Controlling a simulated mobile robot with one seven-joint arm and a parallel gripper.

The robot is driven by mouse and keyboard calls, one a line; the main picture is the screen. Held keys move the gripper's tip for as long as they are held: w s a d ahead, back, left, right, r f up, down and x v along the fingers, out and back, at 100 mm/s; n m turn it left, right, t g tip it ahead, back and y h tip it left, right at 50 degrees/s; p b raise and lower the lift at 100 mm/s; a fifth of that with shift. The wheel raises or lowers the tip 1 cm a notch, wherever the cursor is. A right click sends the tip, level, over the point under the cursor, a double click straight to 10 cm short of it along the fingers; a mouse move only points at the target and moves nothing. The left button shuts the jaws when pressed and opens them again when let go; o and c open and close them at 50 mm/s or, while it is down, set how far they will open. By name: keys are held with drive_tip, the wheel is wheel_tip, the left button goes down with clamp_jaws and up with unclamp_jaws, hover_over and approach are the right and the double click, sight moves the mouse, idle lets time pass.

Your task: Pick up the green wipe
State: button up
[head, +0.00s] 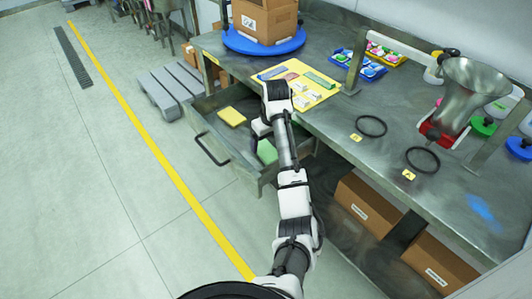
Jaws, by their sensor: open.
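A flat green wipe (267,152) lies inside the open drawer (236,164), partly hidden behind my arm. My gripper (258,137) is over the drawer, just above and left of the green wipe in the picture. It is open, and I see nothing held in it. My own arm covers part of the fingers, so the gap between them and the wipe is hard to judge. A yellow wipe (231,116) lies farther back in the same drawer, apart from the gripper.
The metal bench (330,118) above the drawer carries a yellow mat (318,98) with small items, two black rings (371,126), a metal funnel (470,90) and a box (265,20) on a blue turntable. Cartons (366,205) stand below.

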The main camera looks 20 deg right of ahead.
sight(266, 150)
drive_tip(key=f, duration=0.3)
drive_tip(key=f+p, duration=0.1)
drive_tip(key=shift+w+a+f, duration=0.15)
drive_tip(key=shift+w+f, duration=0.1)
drive_tip(key=shift+w, duration=0.15)
drive_tip(key=shift+c, duration=0.3)
drive_tip(key=c, duration=1)
drive_tip(key=shift+r, duration=0.1)
wheel_tip(266, 150, up, 20)
drive_tip(key=p, duration=0.3)
